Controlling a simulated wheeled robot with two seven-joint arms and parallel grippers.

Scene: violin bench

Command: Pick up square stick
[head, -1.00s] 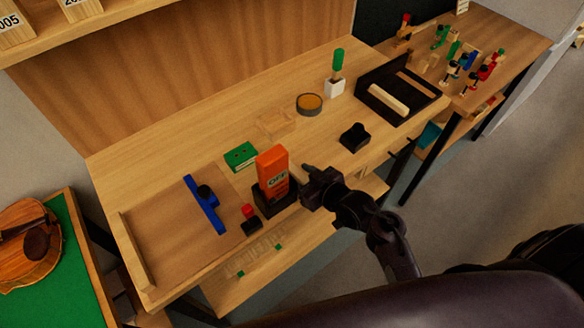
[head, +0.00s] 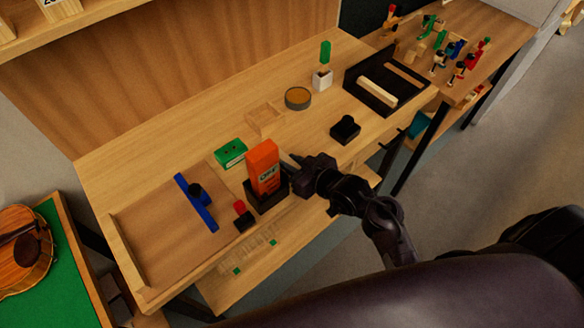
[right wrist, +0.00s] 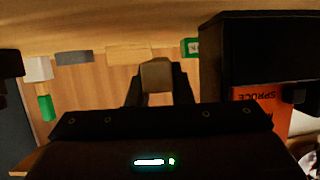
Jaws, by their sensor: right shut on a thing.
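My right gripper (head: 297,162) is above the bench's front part, just right of the orange box. In the right wrist view the two dark fingers (right wrist: 157,88) are shut on a tan, square-ended piece (right wrist: 156,75), which looks like the square stick seen end-on. Its length is hidden, and it cannot be made out in the head view. A pale stick (head: 377,91) and a browner stick (head: 404,72) lie in the black tray (head: 362,101) at the back right. My left gripper is not in view.
The orange box (head: 262,167) stands in a dark holder close beside my right gripper. A green box (head: 230,153), wooden tray (head: 265,117), round dish (head: 298,98) and black block (head: 345,129) are on the bench. A blue bar (head: 196,203) lies left. Bare bench shows between them.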

